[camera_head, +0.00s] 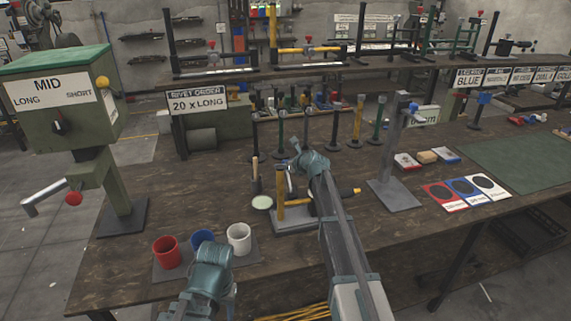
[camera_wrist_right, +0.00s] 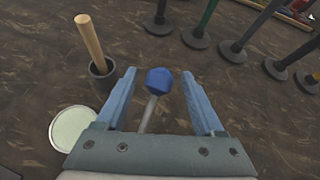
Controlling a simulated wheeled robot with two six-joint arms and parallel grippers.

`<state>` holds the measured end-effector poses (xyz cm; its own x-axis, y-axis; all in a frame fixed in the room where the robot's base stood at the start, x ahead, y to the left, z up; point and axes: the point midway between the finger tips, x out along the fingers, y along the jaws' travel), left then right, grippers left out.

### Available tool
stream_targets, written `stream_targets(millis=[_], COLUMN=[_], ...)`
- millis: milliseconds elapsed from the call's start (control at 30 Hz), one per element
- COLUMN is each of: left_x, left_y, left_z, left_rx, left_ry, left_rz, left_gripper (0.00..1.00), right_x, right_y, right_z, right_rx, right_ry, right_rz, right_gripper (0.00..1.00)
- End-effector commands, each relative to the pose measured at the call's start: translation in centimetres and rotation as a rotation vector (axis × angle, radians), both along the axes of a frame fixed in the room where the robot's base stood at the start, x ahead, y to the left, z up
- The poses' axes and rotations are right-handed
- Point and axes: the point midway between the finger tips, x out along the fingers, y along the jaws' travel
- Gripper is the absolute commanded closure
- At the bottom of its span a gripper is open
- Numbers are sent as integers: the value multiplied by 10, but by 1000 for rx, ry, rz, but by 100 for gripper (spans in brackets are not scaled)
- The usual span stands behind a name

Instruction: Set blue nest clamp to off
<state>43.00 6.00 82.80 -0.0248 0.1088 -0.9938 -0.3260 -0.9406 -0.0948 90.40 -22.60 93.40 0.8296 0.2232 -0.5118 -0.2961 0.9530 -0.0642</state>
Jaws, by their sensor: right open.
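A blue faceted knob (camera_wrist_right: 159,82) on a grey rod shows in the right wrist view. It stands between the two fingers of my right gripper (camera_wrist_right: 159,74), with gaps on both sides. The right gripper is open. In the head view, my right gripper (camera_head: 294,164) is over the small yellow-post fixture (camera_head: 280,202) on the bench, and my arm hides part of it. The knob is hidden there. My left arm comes in at the bottom left, near the cups; its fingers (camera_head: 202,262) are not clear enough to read.
A red cup (camera_head: 166,252) and a white cup (camera_head: 239,239) stand left of the right arm. A pale disc (camera_wrist_right: 72,128) and a wooden-handled tool in a dark holder (camera_wrist_right: 92,45) stand left of the knob. Several posts on round bases stand behind. A grey press stand (camera_head: 395,194) is to the right.

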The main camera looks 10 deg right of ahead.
Motion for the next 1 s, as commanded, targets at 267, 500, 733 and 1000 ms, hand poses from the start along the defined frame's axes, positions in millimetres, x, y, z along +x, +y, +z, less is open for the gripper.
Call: stream_targets(millis=[267, 500, 733, 1000], left_x=[0, 0, 0, 0], left_y=[0, 0, 0, 0], left_z=[36, 58, 66, 66], left_rx=[0, 0, 0, 0], left_ry=[0, 0, 0, 0], left_rz=[0, 0, 0, 0], left_gripper=[48, 48, 48, 48], right_x=[-52, -89, -106, -108], right_y=[-12, -22, -28, -29], right_z=[36, 58, 66, 66], right_rx=[0, 0, 1, 0], right_ry=[0, 0, -1, 0], right_rz=[-2, -1, 0, 0], right_gripper=[30, 30, 30, 30])
